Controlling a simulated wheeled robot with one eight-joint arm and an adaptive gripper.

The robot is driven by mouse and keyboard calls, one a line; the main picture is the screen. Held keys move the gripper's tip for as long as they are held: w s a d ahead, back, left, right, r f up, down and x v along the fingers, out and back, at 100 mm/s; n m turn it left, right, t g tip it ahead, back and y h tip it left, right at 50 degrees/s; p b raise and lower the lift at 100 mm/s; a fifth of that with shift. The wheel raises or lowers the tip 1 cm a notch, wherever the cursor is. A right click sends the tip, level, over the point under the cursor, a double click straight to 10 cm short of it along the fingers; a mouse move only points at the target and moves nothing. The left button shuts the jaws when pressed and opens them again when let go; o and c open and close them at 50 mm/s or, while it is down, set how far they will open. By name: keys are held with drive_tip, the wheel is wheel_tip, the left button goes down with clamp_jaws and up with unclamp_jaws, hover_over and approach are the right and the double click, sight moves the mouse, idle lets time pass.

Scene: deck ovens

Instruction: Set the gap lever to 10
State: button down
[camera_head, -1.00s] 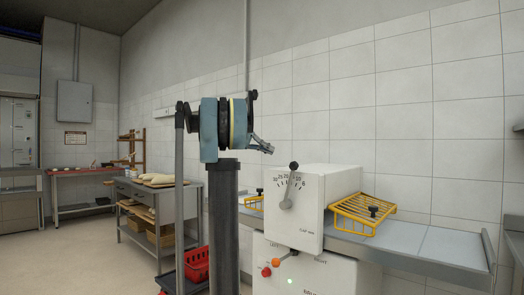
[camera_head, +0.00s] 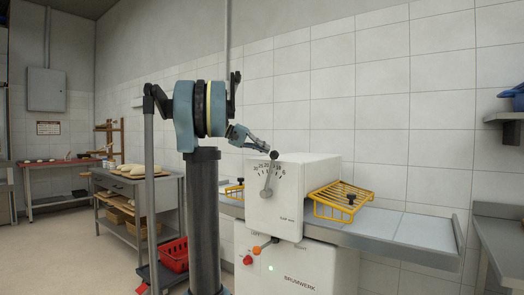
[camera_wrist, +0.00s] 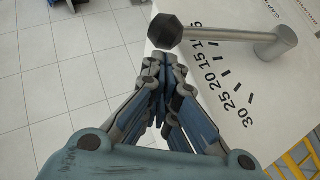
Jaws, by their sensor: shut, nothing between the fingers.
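The gap lever (camera_head: 268,178) is a grey rod with a black knob, on the white front of the machine (camera_head: 290,225). It stands nearly upright, leaning slightly right, over a dial (camera_head: 262,174) of numbers. In the wrist view the lever (camera_wrist: 225,35) lies across the top, its black knob at the left end.
A yellow wire guard (camera_head: 342,200) and a flat belt table (camera_head: 400,225) extend right of the machine. A red basket (camera_head: 174,257) and a bread table (camera_head: 140,185) stand left. Open floor lies at the far left.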

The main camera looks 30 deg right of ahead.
drive_tip(key=shift+s+d+m+t+y, duration=0.2)
drive_tip(key=shift+s+d+t, duration=0.1)
drive_tip(key=shift+s, duration=0.3)
drive_tip(key=shift+s+d+m+t+y, duration=0.1)
drive_tip(key=shift+s+d+t+y, duration=0.15)
drive_tip(key=shift+s, duration=0.35)
drive_tip(key=w+d+r+v, duration=0.1)
drive_tip(key=w+v, duration=0.1)
drive_tip(key=v, duration=1.1)
drive_tip(key=s+a+f+n+t+y, duration=0.2)
drive_tip(key=s+a+f, duration=0.7)
drive_tip(key=f, duration=0.8)
drive_tip(key=s+a+f+n+t+y, duration=0.2)
drive_tip(key=s+a+f+n+y, duration=0.2)
drive_tip(key=s+a+f, duration=0.5)
drive_tip(key=s+a+f+n+t+y, duration=0.3)
drive_tip(key=s+a+f, duration=0.6)
drive_tip(key=f, duration=1.7)
drive_tip(key=a+n+y, duration=0.1)
drive_tip(key=a+y, duration=0.1)
drive_tip(key=a, duration=0.2)
drive_tip(key=shift+s+a, duration=0.25)
drive_tip(key=shift+a, duration=0.1)
